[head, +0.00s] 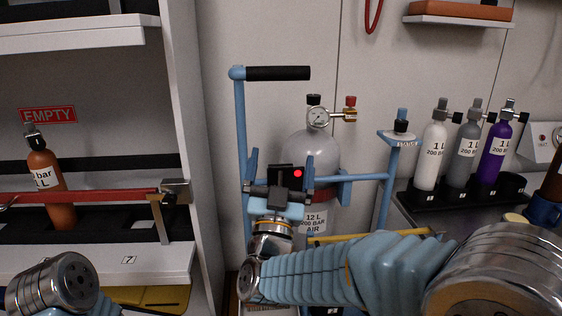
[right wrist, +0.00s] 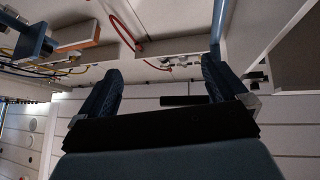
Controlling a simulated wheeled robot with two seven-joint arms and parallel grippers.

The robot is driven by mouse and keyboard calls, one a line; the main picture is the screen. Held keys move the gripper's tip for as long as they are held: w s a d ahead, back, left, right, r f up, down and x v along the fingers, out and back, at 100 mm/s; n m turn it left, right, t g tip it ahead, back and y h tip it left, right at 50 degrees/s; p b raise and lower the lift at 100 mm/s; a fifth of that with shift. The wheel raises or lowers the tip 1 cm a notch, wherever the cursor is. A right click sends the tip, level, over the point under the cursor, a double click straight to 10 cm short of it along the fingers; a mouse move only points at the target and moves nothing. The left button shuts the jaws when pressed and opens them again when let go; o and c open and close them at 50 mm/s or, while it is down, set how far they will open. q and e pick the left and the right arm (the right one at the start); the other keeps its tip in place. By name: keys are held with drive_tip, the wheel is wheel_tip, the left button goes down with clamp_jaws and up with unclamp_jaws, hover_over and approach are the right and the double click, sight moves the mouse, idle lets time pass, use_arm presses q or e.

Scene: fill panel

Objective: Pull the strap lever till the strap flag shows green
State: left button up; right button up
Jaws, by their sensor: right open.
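A grey cylinder (head: 312,150) labelled 12 L 200 BAR AIR stands upright in a blue trolley (head: 241,120). A dark red strap (head: 327,193) crosses its front. A small dark block between my right fingers carries a round red mark, the strap flag (head: 298,174); it shows red, not green. The strap lever cannot be told apart from the dark parts there. My right gripper (head: 279,164) is open in front of the cylinder, with a finger on each side of the block. Contact cannot be told. In the right wrist view its fingers (right wrist: 160,66) are apart with nothing held between them. My left gripper is out of view.
The trolley's black handle (head: 278,73) juts out above my right gripper. A shelf unit (head: 190,130) with an orange bottle (head: 45,180) stands at left. Several small bottles stand in a black rack (head: 425,198) at right.

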drive_tip(key=s+a+r, duration=0.1)
drive_tip(key=s+r, duration=0.3)
drive_tip(key=s, duration=0.5)
drive_tip(key=shift+p, duration=0.45)
